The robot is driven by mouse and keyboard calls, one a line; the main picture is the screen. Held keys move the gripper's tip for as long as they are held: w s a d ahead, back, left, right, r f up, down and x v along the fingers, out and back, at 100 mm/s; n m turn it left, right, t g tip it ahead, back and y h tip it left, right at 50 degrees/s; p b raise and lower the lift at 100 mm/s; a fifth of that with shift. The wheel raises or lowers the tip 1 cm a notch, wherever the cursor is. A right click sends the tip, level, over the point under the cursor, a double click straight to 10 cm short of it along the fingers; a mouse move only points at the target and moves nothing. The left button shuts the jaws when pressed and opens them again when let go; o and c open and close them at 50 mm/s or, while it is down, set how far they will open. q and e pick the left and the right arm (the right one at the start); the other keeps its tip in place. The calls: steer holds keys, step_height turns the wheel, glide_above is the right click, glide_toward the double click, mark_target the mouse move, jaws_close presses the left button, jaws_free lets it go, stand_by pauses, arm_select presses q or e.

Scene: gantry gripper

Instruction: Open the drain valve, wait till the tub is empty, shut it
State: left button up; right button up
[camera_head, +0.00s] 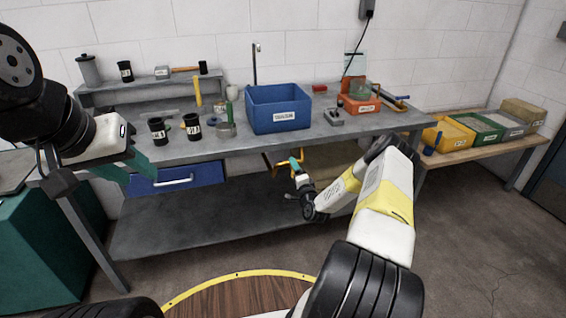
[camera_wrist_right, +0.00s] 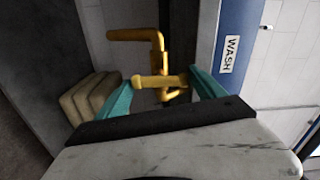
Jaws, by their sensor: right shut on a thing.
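The blue tub (camera_head: 279,110) stands on the grey bench, a white label on its front; its inside and water level are hidden. A yellow drain valve (camera_head: 270,165) hangs below the bench's front edge under the tub. In the right wrist view the valve's bent yellow pipe (camera_wrist_right: 140,35) and its short handle (camera_wrist_right: 160,82) show clearly. My right gripper (camera_wrist_right: 160,90) is shut on this handle, a teal finger at each end. It also shows in the head view (camera_head: 297,167). My left gripper (camera_head: 128,168) is empty, its teal fingers apart, in front of the bench's left part.
The grey bench (camera_head: 350,124) holds black cups, a hammer and an orange box (camera_head: 358,102). A blue drawer (camera_head: 178,178) sits under its left part. Bins (camera_head: 450,135) stand on a side table at right. The lower shelf (camera_head: 190,227) is mostly bare.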

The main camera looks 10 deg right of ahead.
steer(key=o, duration=1.1)
steer(key=shift+c, duration=0.2)
steer(key=s, duration=0.8)
steer(key=shift+d, duration=0.15)
